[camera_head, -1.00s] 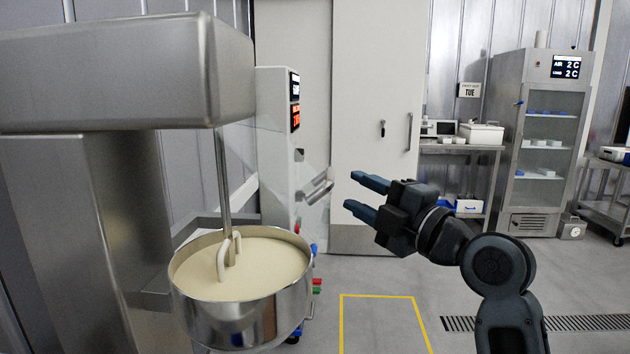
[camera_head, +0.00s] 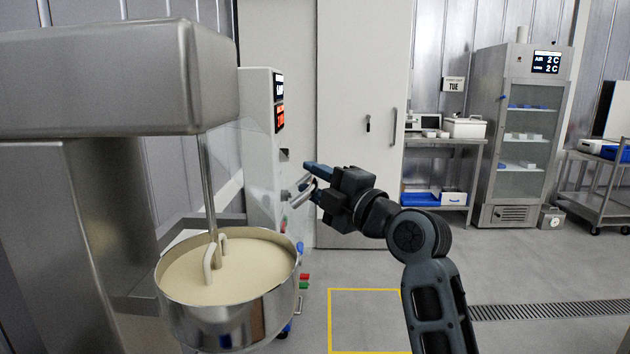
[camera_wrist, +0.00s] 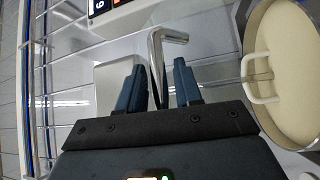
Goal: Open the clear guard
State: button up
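The clear guard (camera_head: 232,155) is a faint transparent panel between the mixer head and the white control column. A bent metal handle bar (camera_head: 301,194) sticks out on its right side, near the column. My gripper (camera_head: 312,182) is at this bar, coming from the right. In the wrist view, the handle bar (camera_wrist: 158,65) runs between the two dark fingers of my gripper (camera_wrist: 160,88). The fingers are apart, with narrow gaps visible on both sides of the bar. The guard's full outline is hard to make out.
A steel bowl (camera_head: 228,325) of pale dough stands below the guard, with a hook and a vertical rod in it. The control column (camera_head: 258,150) with lit displays is close behind my gripper. The floor with the yellow outline (camera_head: 365,290) is clear.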

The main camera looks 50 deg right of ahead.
grip_shut()
dwell(0.4)
